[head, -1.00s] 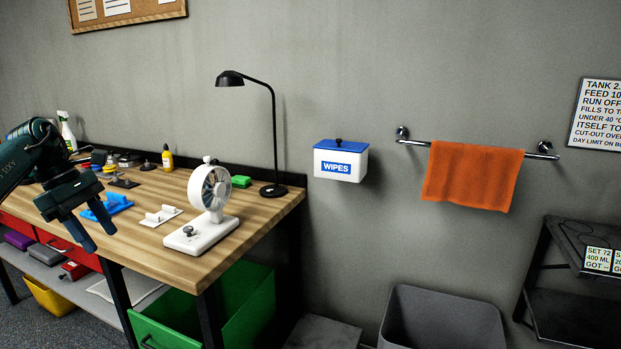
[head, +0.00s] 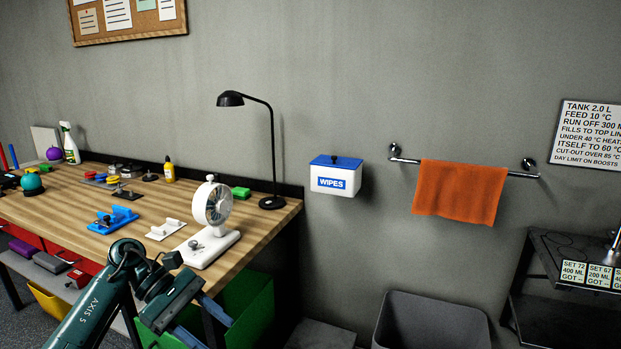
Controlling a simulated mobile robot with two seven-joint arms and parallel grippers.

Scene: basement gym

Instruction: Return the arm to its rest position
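My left arm comes in from the bottom left in the head view. Its dark teal gripper (head: 208,328) hangs low in front of the workbench's near edge. Its two blue-grey fingers point down and to the right and stand apart, with nothing seen between them. My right arm and gripper are not in view.
The wooden workbench (head: 254,207) holds a white fan (head: 212,205), a blue fixture (head: 113,219), a white bracket (head: 165,229) and a black lamp (head: 269,130).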

